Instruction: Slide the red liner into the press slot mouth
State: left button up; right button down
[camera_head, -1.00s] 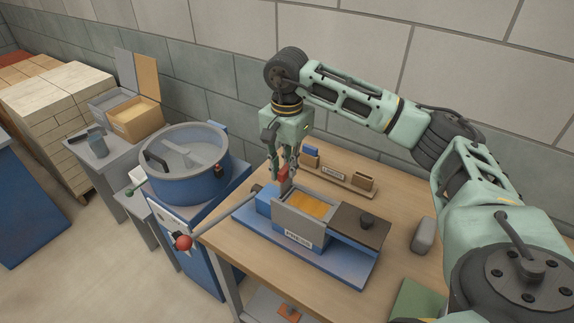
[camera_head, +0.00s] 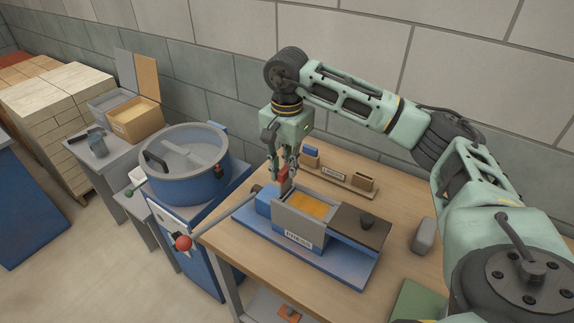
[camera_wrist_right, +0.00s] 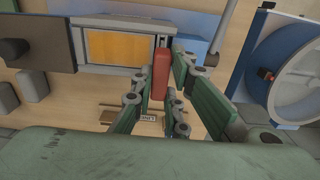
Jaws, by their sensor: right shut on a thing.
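The red liner (camera_head: 284,174) is held between the fingers of my right gripper (camera_head: 283,168), over the left end of the press. It shows as a red block in the right wrist view (camera_wrist_right: 161,75), with green finger links on either side. The blue press (camera_head: 318,262) stands on the wooden table, with a grey frame around an orange-yellow interior (camera_head: 305,206) and a label on its front. The liner is close to the left end of that frame; whether it touches the slot mouth I cannot tell. My left gripper is not in view.
A rack (camera_head: 335,174) with a blue and a brown block stands behind the press. A dark plate with a knob (camera_head: 362,226) covers the press's right side. A grey block (camera_head: 425,236) lies right.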

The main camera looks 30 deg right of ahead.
aim_at(287, 182)
jog(key=shift+f+b, duration=2.05)
jog(key=shift+f, duration=0.7)
jog(key=c, duration=1.6)
grip_release()
jog(key=shift+c, duration=0.2)
notch_tip(287, 182, up, 12)
